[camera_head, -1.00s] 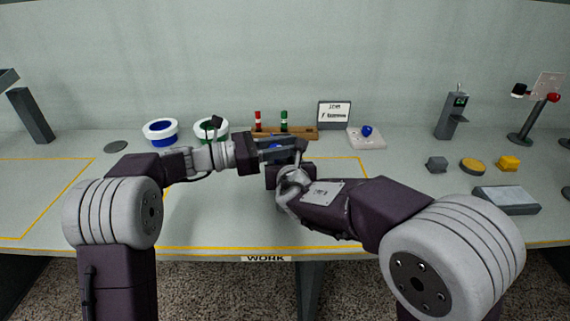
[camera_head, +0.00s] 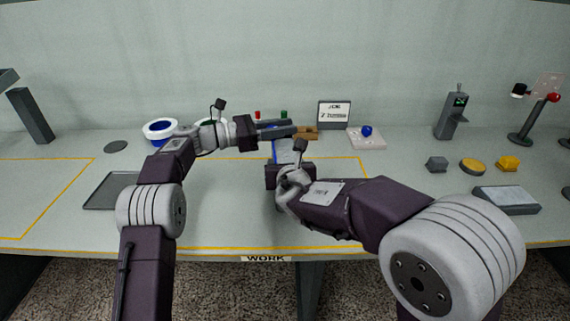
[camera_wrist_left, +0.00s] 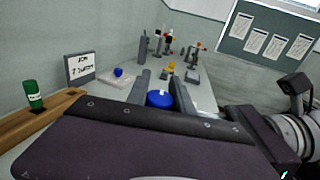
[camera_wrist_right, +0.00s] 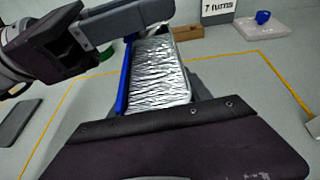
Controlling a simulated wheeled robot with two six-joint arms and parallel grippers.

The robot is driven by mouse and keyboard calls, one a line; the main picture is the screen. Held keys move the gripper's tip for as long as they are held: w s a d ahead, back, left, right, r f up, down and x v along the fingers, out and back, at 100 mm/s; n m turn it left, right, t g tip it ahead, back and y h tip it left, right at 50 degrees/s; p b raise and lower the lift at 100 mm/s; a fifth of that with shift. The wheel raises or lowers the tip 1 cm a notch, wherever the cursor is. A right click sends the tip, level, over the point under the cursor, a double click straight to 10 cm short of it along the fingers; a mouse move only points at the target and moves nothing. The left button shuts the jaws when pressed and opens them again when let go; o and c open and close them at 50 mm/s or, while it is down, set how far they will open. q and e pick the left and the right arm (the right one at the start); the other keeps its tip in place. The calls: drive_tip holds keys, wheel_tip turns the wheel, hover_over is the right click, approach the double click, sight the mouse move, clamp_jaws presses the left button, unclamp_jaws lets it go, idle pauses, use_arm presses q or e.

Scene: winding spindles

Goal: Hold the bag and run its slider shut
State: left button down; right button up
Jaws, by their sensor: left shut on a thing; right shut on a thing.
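The bag shows in the right wrist view as a crinkled silvery pouch (camera_wrist_right: 158,72) with a blue strip (camera_wrist_right: 125,80) along its left edge. It also shows in the head view as a blue and pale piece (camera_head: 287,151) between the grippers. My right gripper (camera_head: 284,166) is shut on the bag's near end; its fingertips are largely hidden. My left gripper (camera_head: 294,131) lies across the far end of the bag, shut on a blue piece (camera_wrist_left: 160,98), which looks like the slider. The slider's exact seat on the strip is hidden.
A wooden rack (camera_head: 307,132) with a red and a green spool stands behind the grippers, beside a sign (camera_head: 334,113). White-rimmed bowls (camera_head: 160,131) stand at back left. A dark tray (camera_head: 107,191) lies left. Blocks and a grey box (camera_head: 506,200) sit right.

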use_arm(q)
drive_tip(key=c, duration=1.4)
unclamp_jaws()
drive_tip(key=shift+o, duration=0.2)
drive_tip(key=shift+a, duration=0.15)
